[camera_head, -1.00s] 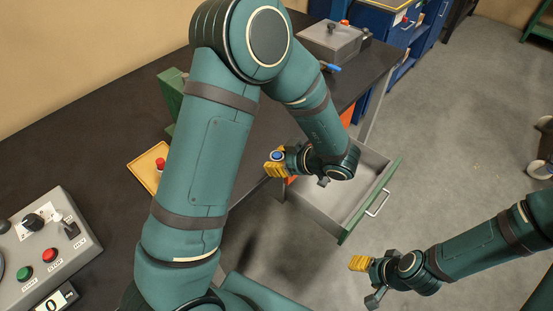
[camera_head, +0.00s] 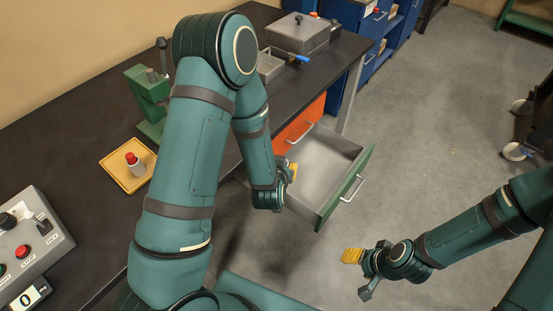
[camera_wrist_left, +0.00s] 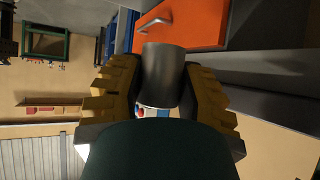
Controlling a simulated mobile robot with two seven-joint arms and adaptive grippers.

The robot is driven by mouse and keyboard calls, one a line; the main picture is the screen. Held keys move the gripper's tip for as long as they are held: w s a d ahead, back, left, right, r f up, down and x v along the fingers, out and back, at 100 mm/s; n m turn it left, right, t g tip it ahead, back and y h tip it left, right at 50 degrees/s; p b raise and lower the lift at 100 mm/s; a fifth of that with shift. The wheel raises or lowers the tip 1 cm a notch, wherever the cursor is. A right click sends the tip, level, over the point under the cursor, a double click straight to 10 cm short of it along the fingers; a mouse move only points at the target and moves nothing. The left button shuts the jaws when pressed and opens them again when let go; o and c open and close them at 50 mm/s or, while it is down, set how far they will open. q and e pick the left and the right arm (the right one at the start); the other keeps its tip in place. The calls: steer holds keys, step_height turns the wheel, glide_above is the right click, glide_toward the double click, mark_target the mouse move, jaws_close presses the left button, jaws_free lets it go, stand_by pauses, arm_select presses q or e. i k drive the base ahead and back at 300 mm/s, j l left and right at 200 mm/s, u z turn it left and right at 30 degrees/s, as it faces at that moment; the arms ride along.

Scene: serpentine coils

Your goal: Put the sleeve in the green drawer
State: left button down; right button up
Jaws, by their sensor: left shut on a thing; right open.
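The sleeve (camera_wrist_left: 162,78) is a plain grey cylinder between the yellow-padded fingers of my left gripper (camera_wrist_left: 160,90) in the left wrist view. That gripper is shut on it. In the head view my left gripper (camera_head: 291,172) is at the left side of the open green drawer (camera_head: 346,190); the arm link hides most of it, and I cannot make out the sleeve there. The drawer is pulled out, with a green front, a grey handle and an empty-looking grey inside. My right gripper (camera_head: 358,270) is open and empty, over the floor in front of the drawer.
An orange drawer (camera_head: 300,125) is beside the green one, under the dark bench (camera_head: 70,130). On the bench are a yellow tray (camera_head: 112,170) with a red-topped piece, a green press (camera_head: 148,100), a grey box (camera_head: 297,32) and a control panel (camera_head: 30,245).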

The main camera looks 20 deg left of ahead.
mark_target(319, 172)
steer(key=i+l+u, duration=0.1)
steer(key=l, duration=0.2)
steer(key=i+l, duration=0.15)
steer(key=l, duration=0.15)
steer(key=i+l+u, duration=0.15)
steer(key=l, duration=0.15)
steer(key=i+l+u, duration=0.1)
steer(key=l, duration=0.25)
steer(key=i+l+u, duration=0.1)
steer(key=i+l, duration=0.2)
steer(key=i+l+u, duration=0.15)
steer(key=l, duration=0.25)
steer(key=i+l+u, duration=0.15)
steer(key=i+l, duration=0.2)
steer(key=i, duration=0.15)
